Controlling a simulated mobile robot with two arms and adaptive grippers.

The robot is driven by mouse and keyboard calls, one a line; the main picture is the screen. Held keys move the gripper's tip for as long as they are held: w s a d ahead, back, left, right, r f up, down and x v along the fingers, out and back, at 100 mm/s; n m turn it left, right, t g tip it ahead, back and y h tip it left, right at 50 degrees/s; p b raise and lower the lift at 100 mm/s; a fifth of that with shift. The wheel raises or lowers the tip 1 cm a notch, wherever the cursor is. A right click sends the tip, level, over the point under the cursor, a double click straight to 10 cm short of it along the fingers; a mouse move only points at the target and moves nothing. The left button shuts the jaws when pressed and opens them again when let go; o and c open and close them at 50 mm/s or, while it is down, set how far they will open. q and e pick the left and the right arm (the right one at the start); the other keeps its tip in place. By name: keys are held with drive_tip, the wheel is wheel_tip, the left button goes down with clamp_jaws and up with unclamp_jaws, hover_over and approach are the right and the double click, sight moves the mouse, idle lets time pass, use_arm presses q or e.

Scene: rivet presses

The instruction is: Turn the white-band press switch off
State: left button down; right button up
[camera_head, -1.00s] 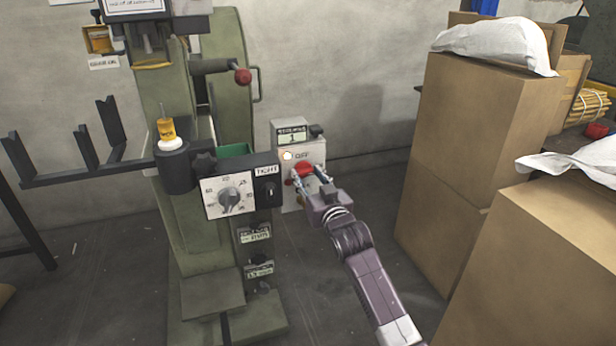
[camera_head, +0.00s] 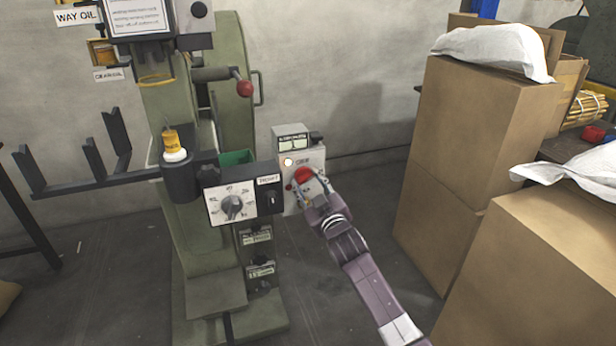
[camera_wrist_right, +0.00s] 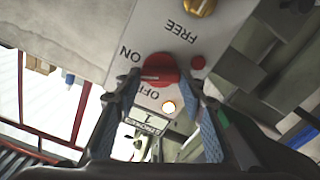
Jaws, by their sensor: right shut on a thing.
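The green press (camera_head: 225,110) stands left of centre, with a grey switch box (camera_head: 292,142) on its right side. The box carries a red rotary switch (camera_head: 303,174) and a lit lamp (camera_head: 288,162). In the right wrist view the red switch (camera_wrist_right: 160,68) lies between the ON and OFF labels, with the lit lamp (camera_wrist_right: 168,107) close by. My right gripper (camera_head: 306,185) is shut on the red switch, one finger on each side; the fingers partly hide it in the head view. The switch's exact setting is hard to tell. My left gripper is not in view.
A dial panel (camera_head: 233,205) juts from the press just left of the switch box. Tall cardboard boxes (camera_head: 480,130) stand to the right, with a white sack (camera_head: 495,48) on top. Floor between the press and the boxes is free around my right arm.

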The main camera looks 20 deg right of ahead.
drive_tip(key=n+p, duration=0.2)
drive_tip(key=n, duration=0.3)
drive_tip(key=shift+n, duration=0.3)
drive_tip(key=n, duration=0.2)
drive_tip(key=shift+f+n, duration=0.1)
drive_tip(key=shift+n, duration=0.3)
drive_tip(key=n, duration=0.4)
drive_tip(key=shift+a+f+p, duration=0.1)
drive_tip(key=shift+p, duration=0.25)
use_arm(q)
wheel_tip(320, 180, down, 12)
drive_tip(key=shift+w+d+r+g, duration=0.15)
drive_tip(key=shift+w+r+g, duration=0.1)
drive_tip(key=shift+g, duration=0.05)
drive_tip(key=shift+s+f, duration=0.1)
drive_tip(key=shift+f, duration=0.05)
use_arm(e)
drive_tip(key=shift+n, duration=0.4)
drive_tip(key=o, duration=1.2)
drive_tip(key=shift+c, duration=0.2)
drive_tip(key=s, duration=1.2)
drive_tip(key=shift+d, duration=0.2)
